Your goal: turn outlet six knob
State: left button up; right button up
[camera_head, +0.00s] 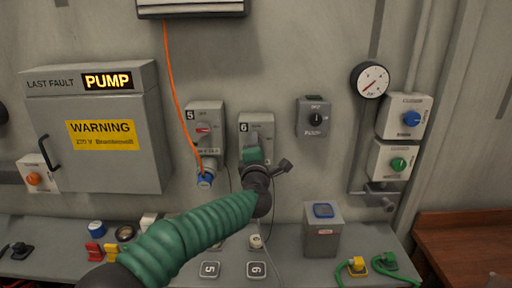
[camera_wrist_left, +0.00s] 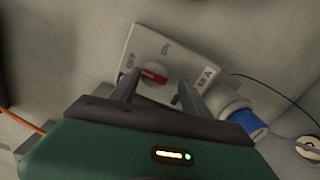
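The outlet six box (camera_head: 262,120) is a grey wall unit marked 6 in the head view. My left gripper (camera_head: 254,140) is in front of it and hides its knob there. In the left wrist view the outlet box (camera_wrist_left: 190,57) appears tilted, with a red knob (camera_wrist_left: 155,75) on its face. The left gripper's two dark fingers (camera_wrist_left: 158,88) are open and spread to either side of the knob, with a gap visible. I cannot tell whether they touch it. A blue-ended socket (camera_wrist_left: 248,122) shows beside the fingers. My right gripper is not in view.
Outlet five (camera_head: 204,125) stands close on the left, with an orange cable (camera_head: 174,85) running to its blue plug (camera_head: 205,181). A dark switch box (camera_head: 313,117) is on the right. A grey box (camera_head: 322,238) stands on the shelf below.

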pick_arm(q)
jog(key=shift+o, duration=0.2)
jog(key=shift+a+r, duration=0.1)
jog(key=shift+r, duration=0.05)
jog(key=s+b, duration=0.4)
jog(key=s, duration=1.2)
jog(key=shift+s, duration=0.35)
